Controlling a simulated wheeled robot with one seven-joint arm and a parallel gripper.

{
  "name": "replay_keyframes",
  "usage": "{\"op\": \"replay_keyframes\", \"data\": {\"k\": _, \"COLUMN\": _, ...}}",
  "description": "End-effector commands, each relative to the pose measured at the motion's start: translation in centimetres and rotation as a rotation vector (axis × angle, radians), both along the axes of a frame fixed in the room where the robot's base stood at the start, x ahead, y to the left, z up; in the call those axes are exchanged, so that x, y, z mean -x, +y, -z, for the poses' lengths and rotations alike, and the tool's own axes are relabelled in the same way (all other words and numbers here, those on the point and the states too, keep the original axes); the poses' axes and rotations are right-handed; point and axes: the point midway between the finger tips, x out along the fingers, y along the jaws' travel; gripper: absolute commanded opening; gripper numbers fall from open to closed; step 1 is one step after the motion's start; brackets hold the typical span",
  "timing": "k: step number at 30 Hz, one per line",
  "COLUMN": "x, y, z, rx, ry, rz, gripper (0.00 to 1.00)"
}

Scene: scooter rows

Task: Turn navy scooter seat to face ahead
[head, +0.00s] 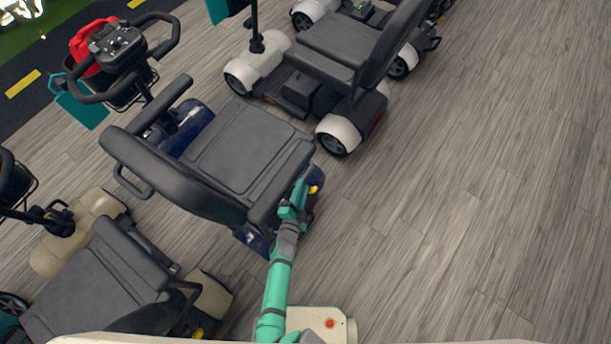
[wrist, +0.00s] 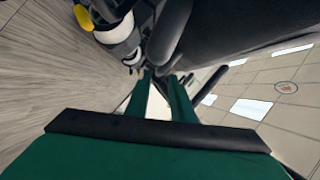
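The navy scooter stands left of centre in the head view, its navy body (head: 190,128) partly under the seat and its tiller (head: 122,45) toward the upper left. Its dark grey seat (head: 240,150) is turned sideways, facing the upper right, with the backrest (head: 170,180) at the lower left. My gripper (head: 296,195) is at the seat's near armrest (head: 280,190). In the wrist view my two green fingers (wrist: 160,82) stand apart with a bright gap between them. A dark armrest (wrist: 172,45) is close at their tips; whether they touch is unclear.
A white scooter (head: 340,50) stands behind to the right, near the seat's open side. A beige scooter (head: 90,280) stands close at the lower left. A yellow lever (head: 313,189) is beside my gripper. The wooden floor (head: 480,180) at right is clear.

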Motion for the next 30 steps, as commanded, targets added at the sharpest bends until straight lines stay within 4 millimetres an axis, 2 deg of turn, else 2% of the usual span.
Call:
{"op": "replay_keyframes", "data": {"k": 6, "x": -3.1, "y": -0.9, "z": 0.6, "rx": 0.002, "ry": -0.001, "rz": 0.001, "gripper": 0.22}}
{"op": "replay_keyframes", "data": {"k": 13, "x": -5.2, "y": -1.3, "z": 1.1, "rx": -0.001, "ry": -0.001, "rz": 0.001, "gripper": 0.22}}
{"op": "replay_keyframes", "data": {"k": 20, "x": -6.1, "y": -1.5, "z": 1.4, "rx": 0.001, "ry": 0.001, "rz": 0.001, "gripper": 0.22}}
{"op": "replay_keyframes", "data": {"k": 29, "x": -6.2, "y": -1.5, "z": 1.4, "rx": 0.002, "ry": 0.0, "rz": 0.0, "gripper": 0.22}}
{"op": "replay_keyframes", "data": {"k": 30, "x": -6.2, "y": -1.5, "z": 1.4, "rx": 0.002, "ry": 0.001, "rz": 0.0, "gripper": 0.17}}
